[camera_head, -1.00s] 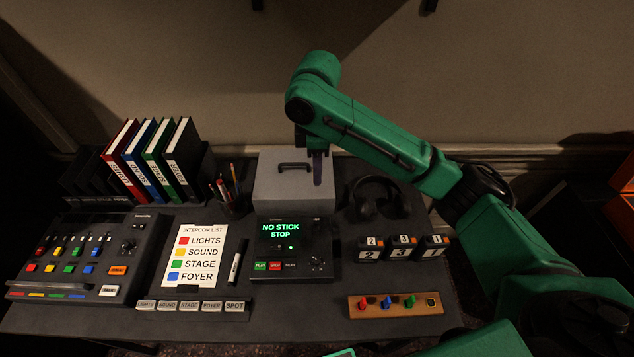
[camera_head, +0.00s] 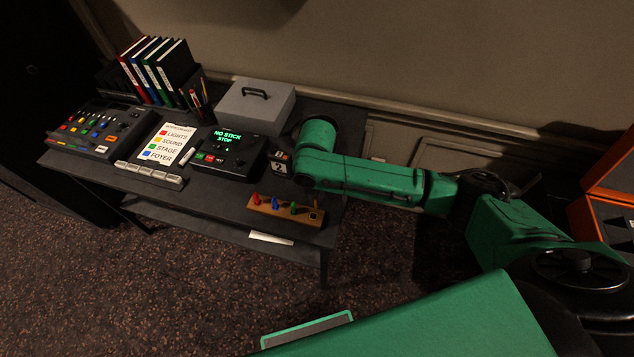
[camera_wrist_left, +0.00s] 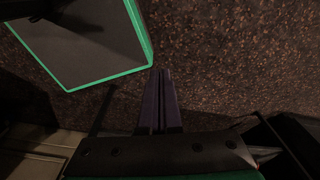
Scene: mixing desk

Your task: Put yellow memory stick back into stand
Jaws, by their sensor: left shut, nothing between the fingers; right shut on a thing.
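The wooden stand (camera_head: 270,209) lies near the front right of the desk in the head view. A red stick (camera_head: 257,198), a blue stick (camera_head: 275,202) and a green stick (camera_head: 293,207) stand in it. The yellow memory stick (camera_head: 316,203) shows as a small upright sliver over the stand's right end; I cannot tell whether it is in the slot or just above. My right gripper (camera_head: 315,194) is shut on it, mostly hidden behind my green arm. My left gripper (camera_wrist_left: 160,72) is shut and empty over the carpet in the left wrist view.
The player (camera_head: 236,157) reads "NO STICK STOP". A grey box (camera_head: 262,112) stands behind it. Numbered blocks (camera_head: 279,167) are partly covered by my right arm. The intercom list (camera_head: 166,143) and mixing console (camera_head: 100,130) are to the left.

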